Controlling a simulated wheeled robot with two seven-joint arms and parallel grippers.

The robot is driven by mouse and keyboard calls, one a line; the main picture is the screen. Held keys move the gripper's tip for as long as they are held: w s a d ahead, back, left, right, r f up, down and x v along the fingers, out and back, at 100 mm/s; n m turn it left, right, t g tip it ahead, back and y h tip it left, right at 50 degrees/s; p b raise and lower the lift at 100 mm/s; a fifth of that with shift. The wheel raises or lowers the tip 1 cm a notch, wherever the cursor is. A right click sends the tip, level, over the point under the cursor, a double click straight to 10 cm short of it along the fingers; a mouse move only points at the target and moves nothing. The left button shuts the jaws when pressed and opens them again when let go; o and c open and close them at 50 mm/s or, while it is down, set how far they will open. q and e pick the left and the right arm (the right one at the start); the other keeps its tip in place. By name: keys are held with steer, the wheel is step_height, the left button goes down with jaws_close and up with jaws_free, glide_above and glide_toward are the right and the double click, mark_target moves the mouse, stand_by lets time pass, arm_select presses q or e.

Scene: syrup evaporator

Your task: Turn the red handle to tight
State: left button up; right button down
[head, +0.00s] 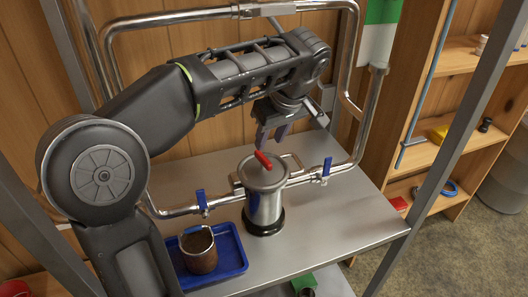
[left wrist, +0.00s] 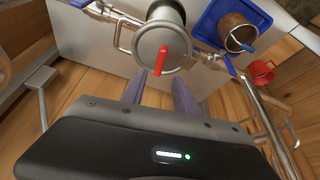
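The red handle (head: 263,159) sits on the lid of a steel canister (head: 264,205) that stands on the metal shelf. In the left wrist view the red handle (left wrist: 161,59) lies across the round lid, just beyond my fingertips. My left gripper (head: 273,138) is above and behind the canister, its fingers pointing down toward the lid. In the left wrist view my left gripper (left wrist: 159,84) shows two fingers apart with nothing between them, and the handle is not between them. My right gripper is in neither view.
Steel pipes with blue valve levers (head: 201,200) run on both sides of the canister. A blue tray (head: 230,247) with a brown-filled cup (head: 199,251) is at the front left. The shelf (head: 345,225) is bare to the right. A metal post (head: 440,150) stands at right.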

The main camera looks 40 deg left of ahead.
mark_target(263, 157)
arm_select(q)
steer(key=shift+f+b, duration=0.45)
steer(key=shift+b, duration=0.05)
steer(key=shift+b+x, duration=1)
steer(key=shift+b, duration=0.05)
steer(key=shift+p+x, duration=0.4)
steer(key=shift+x, duration=2.05)
steer(key=shift+r, duration=0.1)
steer(key=shift+c, duration=0.5)
jaws_close()
